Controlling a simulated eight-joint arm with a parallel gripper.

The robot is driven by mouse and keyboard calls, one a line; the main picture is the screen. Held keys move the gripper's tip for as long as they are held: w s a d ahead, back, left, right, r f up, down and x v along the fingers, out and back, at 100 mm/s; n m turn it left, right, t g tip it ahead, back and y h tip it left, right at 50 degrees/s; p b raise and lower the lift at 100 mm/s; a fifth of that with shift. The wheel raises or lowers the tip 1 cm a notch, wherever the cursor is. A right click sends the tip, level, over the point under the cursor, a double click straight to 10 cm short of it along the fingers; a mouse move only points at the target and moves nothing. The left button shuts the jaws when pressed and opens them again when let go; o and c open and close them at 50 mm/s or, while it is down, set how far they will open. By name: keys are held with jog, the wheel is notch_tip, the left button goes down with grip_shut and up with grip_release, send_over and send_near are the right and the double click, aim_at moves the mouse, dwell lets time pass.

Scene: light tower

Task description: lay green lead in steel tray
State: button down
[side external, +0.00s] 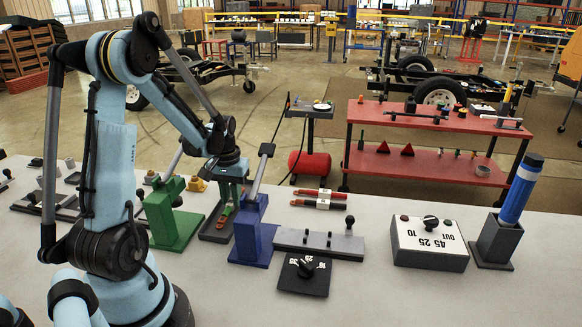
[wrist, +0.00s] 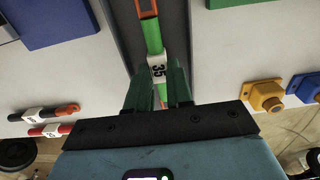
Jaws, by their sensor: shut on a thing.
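The green lead (wrist: 153,35) has orange ends and a white "35" label. In the wrist view it runs lengthwise along the dark steel tray (wrist: 178,45), its far end beyond my fingers. My gripper (wrist: 158,92) is shut on the lead just below the label; its green fingers stand on both sides. In the side external view my gripper (side external: 229,197) points down at the tray (side external: 212,237), between the green and blue stands. Part of the lead (side external: 225,214) shows low over the tray floor. I cannot tell whether it touches the floor.
A blue stand (side external: 252,240) is close right of the tray and a green stand (side external: 172,220) close left. A red lead (side external: 318,193) and a black-and-orange lead (side external: 316,203) lie behind the grey post plate (side external: 320,243).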

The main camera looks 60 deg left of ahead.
jog(key=c, duration=1)
grip_release()
jog(key=shift+f, duration=0.15)
notch_tip(320, 180, up, 12)
jog(key=shift+r, duration=0.2)
